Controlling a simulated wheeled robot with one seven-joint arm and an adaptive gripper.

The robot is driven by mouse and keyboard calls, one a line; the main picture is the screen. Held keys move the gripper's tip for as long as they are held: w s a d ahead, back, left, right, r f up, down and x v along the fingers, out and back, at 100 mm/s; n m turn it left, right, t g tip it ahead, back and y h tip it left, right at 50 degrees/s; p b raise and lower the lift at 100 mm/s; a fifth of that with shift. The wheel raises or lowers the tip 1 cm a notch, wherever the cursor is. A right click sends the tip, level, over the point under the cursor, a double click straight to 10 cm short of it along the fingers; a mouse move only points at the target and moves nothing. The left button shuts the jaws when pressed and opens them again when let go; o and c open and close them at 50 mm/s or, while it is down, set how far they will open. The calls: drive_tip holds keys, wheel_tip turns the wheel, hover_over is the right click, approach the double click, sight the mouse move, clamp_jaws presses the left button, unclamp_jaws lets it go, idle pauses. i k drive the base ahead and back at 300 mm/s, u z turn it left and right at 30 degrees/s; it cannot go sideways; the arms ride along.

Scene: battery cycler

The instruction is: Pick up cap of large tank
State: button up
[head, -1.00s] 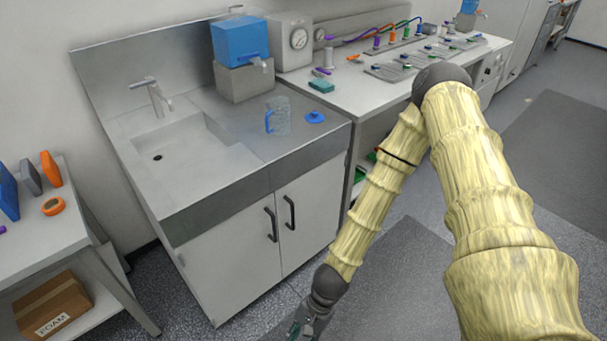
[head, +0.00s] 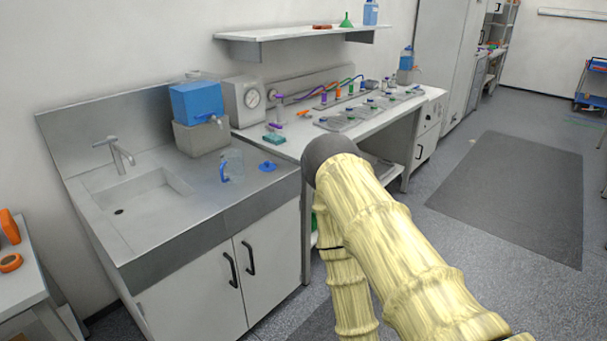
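A blue tank with a spigot (head: 196,102) stands on a grey block (head: 201,137) at the back of the sink counter. A small pale piece (head: 193,75) shows on the tank's top; its shape is too small to make out. A flat blue lid with a raised knob (head: 267,166) lies on the counter, right of a clear jug with a blue handle (head: 231,165). I cannot tell which piece is the large tank's cap. My gripper is below the picture's lower edge; only my arm shows, in front of the counter.
A sink (head: 146,194) with a tap is left of the jug. A bench (head: 295,148) with trays, bottles and cables adjoins on the right, under a wall shelf (head: 290,34). A side table (head: 22,283) stands at left. The floor at right is clear around a dark mat (head: 515,185).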

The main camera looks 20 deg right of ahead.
sight(267, 166)
drive_tip(key=z, duration=0.85)
drive_tip(key=k, duration=1.1)
drive_tip(key=z, duration=0.95)
drive_tip(key=i, duration=2.4)
drive_tip(key=u, duration=1.5)
drive_tip(key=i, duration=0.85)
drive_tip(key=u, duration=0.85)
